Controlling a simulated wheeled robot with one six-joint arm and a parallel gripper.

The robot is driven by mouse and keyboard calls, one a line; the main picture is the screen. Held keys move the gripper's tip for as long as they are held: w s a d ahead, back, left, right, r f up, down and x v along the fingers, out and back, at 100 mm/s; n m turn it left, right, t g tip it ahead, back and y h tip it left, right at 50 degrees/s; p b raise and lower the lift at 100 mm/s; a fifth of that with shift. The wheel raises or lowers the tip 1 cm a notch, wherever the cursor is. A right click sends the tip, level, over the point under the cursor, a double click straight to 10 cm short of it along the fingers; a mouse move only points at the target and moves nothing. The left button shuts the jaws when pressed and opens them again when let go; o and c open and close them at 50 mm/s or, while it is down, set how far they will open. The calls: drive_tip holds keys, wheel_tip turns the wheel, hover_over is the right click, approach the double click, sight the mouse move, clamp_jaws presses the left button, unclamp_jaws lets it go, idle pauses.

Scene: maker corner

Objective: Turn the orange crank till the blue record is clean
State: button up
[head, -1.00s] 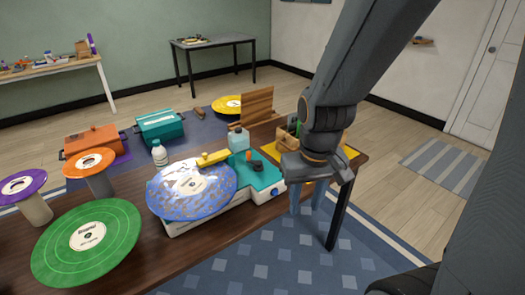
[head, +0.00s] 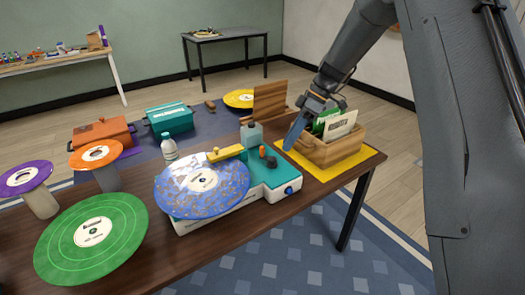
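The blue record (head: 203,198) lies on a white and teal machine (head: 262,190) on the table. Its face is mottled with greyish-brown specks, and its label is pale. A yellow arm (head: 226,153) reaches over its far edge. A small orange crank knob (head: 262,151) stands on the machine's teal top, by a dark piece. My gripper (head: 293,134) hangs to the right of and above the crank, apart from it, beside the wooden crate. Its blue-grey fingers overlap from this side, so their gap is hidden. I see nothing held in it.
A wooden crate (head: 340,150) with sleeves stands on a yellow mat (head: 360,165) at right. A clear bottle (head: 251,135) stands behind the crank, and a white bottle (head: 169,148) behind the record. A green record (head: 60,255) and stands with purple and orange records fill the left.

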sight(262, 147)
drive_tip(key=w+a+f+n+y, duration=0.1)
drive_tip(key=w+a+n+y, duration=0.25)
drive_tip(key=w+n, duration=0.25)
drive_tip(key=shift+g+h, duration=0.4)
drive_tip(key=shift+h, duration=0.05)
drive_tip(key=shift+p+x, duration=1.1)
drive_tip(key=shift+x, duration=2.8)
drive_tip(key=shift+w+a, duration=0.1)
drive_tip(key=shift+w, duration=0.05)
clamp_jaws()
